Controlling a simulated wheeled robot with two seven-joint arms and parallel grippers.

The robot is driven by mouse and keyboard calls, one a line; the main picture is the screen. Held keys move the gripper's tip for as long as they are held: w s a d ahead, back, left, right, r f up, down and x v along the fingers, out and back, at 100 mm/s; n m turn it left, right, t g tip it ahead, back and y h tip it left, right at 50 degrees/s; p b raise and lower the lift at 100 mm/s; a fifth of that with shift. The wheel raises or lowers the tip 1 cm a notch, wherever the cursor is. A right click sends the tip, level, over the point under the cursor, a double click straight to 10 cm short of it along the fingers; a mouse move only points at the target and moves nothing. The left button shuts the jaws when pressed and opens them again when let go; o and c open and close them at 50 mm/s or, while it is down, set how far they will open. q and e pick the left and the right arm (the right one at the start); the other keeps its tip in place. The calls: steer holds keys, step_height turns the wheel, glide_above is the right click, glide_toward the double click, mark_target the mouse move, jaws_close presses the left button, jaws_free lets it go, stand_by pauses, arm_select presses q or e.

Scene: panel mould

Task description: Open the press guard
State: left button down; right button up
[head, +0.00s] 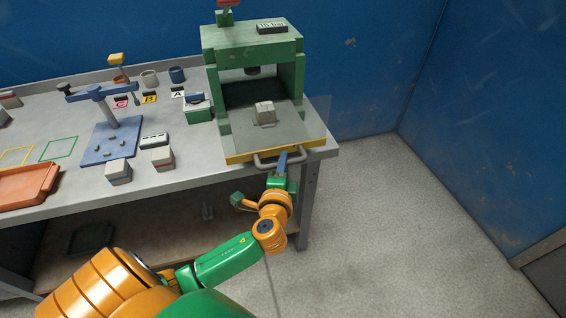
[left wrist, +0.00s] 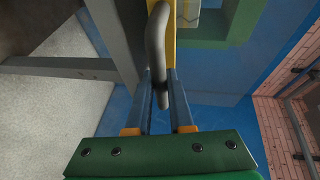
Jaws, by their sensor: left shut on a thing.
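The green press (head: 252,45) stands at the right end of the bench. Its see-through guard (head: 317,112) hangs across the front, down to a yellow bottom bar (head: 240,156) with a grey handle (head: 264,163). My left gripper (head: 283,157) is shut on the handle. In the left wrist view the two blue fingers (left wrist: 158,85) close around the curved grey handle (left wrist: 155,40), beside the yellow bar (left wrist: 169,50). A small grey block (head: 265,112) sits in the press behind the guard. My right gripper is not in view.
The grey bench (head: 185,190) carries a blue stand (head: 108,145), pale blocks (head: 118,172), an orange tray (head: 28,186) and several cups along the back. Blue walls close off the back and right. The floor (head: 400,220) right of the bench is clear.

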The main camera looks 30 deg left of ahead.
arm_select(q)
steer(key=c, duration=0.8)
jaws_free()
steer(key=v, duration=0.7)
steer(key=shift+b, duration=0.45)
steer(key=s+d+f+g+h, duration=0.1)
steer(key=s+f+g+h, duration=0.15)
steer(key=f, duration=1.05)
steer(key=s+d+f+g+h, duration=0.15)
steer(key=s+f+g, duration=0.25)
steer(key=f, duration=0.9)
steer(key=s+d+f+n+g+h, duration=0.1)
steer(key=s+f+n+g, duration=0.2)
steer(key=s+f, duration=0.4)
steer(key=s+f+n+g+h, duration=0.2)
steer(key=s+f+n, duration=0.4)
steer(key=s, duration=1)
step_height(320, 180, down, 3)
steer(key=shift+s+d+r+g, duration=0.2)
steer(key=shift+s+d+g, duration=0.2)
steer(key=shift+g, duration=0.45)
